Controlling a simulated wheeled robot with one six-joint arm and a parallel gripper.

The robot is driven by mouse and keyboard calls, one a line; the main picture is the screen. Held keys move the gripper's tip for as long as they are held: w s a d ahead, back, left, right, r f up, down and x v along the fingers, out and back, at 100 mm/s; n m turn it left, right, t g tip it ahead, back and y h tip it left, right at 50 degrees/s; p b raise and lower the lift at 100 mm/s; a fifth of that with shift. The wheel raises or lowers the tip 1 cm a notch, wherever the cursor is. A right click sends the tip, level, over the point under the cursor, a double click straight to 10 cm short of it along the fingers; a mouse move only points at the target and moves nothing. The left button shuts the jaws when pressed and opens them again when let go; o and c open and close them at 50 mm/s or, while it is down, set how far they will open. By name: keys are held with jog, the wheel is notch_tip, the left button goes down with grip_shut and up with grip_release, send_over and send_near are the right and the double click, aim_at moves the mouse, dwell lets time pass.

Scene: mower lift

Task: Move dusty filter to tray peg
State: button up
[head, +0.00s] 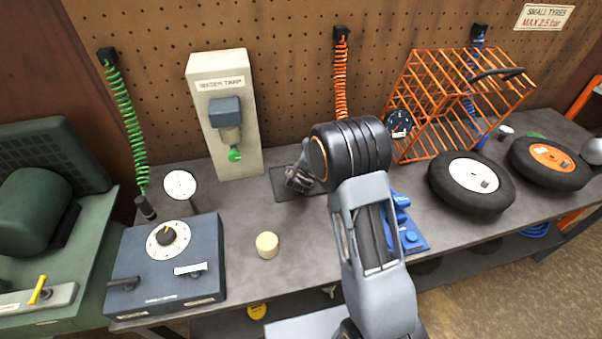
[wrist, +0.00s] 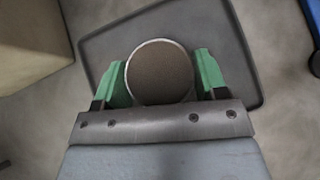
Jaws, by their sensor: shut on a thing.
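My gripper (wrist: 162,66) is shut on the dusty filter (wrist: 160,78), a round piece with a brown top face and a pale rim. The green fingers press on its left and right sides. In the wrist view the filter is over the dark tray (wrist: 105,45), which has rounded corners. I cannot tell whether it touches the tray. In the head view my gripper (head: 299,180) is over the same tray (head: 283,192) on the bench; the filter cannot be made out there. No peg shows in either view.
A cream cylinder (head: 267,246) stands on the grey bench (head: 235,225) at the front. The water trap panel (head: 225,120) is behind left, a blue-grey box (head: 168,270) at left. A blue object (head: 408,230), tyre (head: 470,183) and orange cage (head: 440,105) are at right.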

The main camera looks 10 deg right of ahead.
jog(key=o, duration=0.7)
jog(key=p+v, duration=0.2)
jog(key=v, duration=0.9)
dwell(0.6)
jog(key=s+d+r+m+g+h, duration=0.2)
jog(key=s+d+m+g, duration=0.3)
jog(key=m, duration=0.6)
jog(key=s+d+r+m+g+h, duration=0.1)
jog(key=s+d+r+m+h, duration=0.15)
jog(key=s+m, duration=0.65)
jog(key=s+a+r+m+y, duration=0.5)
jog(key=s+r+m, duration=0.3)
jog(key=m, duration=0.5)
jog(key=shift+s+r+y, duration=0.25)
jog(key=shift+r+y, duration=0.45)
jog(key=shift+y, duration=0.15)
